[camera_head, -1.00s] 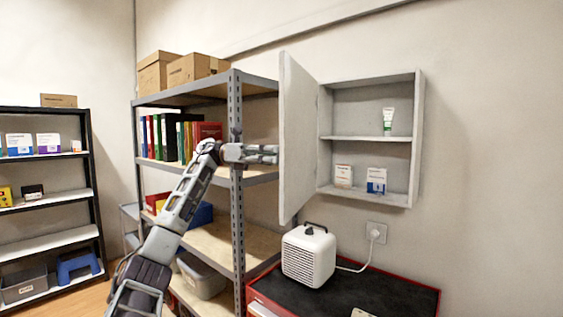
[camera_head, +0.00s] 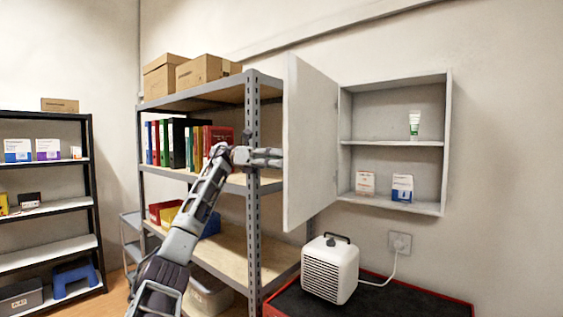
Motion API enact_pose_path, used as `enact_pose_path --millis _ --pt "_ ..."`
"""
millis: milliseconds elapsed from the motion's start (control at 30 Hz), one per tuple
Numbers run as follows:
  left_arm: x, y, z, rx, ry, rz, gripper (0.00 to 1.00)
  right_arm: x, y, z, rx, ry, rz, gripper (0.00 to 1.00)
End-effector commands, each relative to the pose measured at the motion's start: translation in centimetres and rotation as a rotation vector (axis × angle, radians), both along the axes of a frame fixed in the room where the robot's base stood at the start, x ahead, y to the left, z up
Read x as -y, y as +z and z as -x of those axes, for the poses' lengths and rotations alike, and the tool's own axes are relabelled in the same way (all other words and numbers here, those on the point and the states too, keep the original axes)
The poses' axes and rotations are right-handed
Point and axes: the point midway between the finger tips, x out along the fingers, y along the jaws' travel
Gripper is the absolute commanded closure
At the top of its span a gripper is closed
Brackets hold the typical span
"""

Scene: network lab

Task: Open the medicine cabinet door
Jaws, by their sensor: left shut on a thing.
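The medicine cabinet (camera_head: 447,140) hangs on the wall at the right, with its inside in plain view. Its door (camera_head: 312,140) is swung wide open to the left and sticks out from the wall. My right gripper is not in view.
A metal shelf rack (camera_head: 252,200) with binders and cardboard boxes stands close behind my left arm. A white heater (camera_head: 330,270) sits on a red-edged dark cabinet top (camera_head: 400,297) below the medicine cabinet. A black shelf (camera_head: 92,190) stands far left.

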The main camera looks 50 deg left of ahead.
Motion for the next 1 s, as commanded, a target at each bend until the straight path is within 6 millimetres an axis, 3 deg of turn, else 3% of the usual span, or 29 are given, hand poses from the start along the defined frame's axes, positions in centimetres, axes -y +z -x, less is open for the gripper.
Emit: enact_pose_path --millis 267,300,467,1000 --pt "0.04 -0.10 -0.02 -0.003 -0.002 -0.002 1.00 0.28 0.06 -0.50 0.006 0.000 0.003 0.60" --pt "0.05 -0.10 -0.02 -0.003 -0.002 -0.003 0.70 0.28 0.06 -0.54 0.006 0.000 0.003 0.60" --pt "0.04 -0.07 -0.01 -0.002 -0.002 -0.002 0.49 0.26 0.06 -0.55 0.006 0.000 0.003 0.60" --pt "-0.48 0.03 0.18 0.000 0.000 0.000 0.49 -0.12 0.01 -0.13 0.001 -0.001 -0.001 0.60"
